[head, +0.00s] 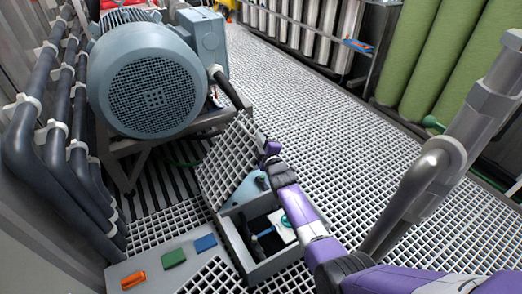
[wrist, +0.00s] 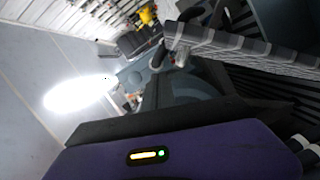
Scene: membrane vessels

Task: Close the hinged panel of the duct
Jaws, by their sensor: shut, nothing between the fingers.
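The hinged panel (head: 229,160) is a light grating plate standing steeply tilted up at the far left side of the open duct (head: 270,264), a grey box sunk in the floor. My gripper (head: 269,150), purple and dark, is at the panel's upper right edge in the head view; it is shut and empty. Whether it touches the panel I cannot tell. In the wrist view a grating edge, likely the panel (wrist: 245,47), crosses the upper right close by. My forearm reaches over the duct and hides part of its right side.
Inside the duct lie a white card (head: 283,232) and a dark tool. Orange (head: 133,280), green (head: 173,257) and blue (head: 205,243) blocks sit on a grey plate. A big motor (head: 150,80) stands behind left; pipes run left. Grating floor is open beyond.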

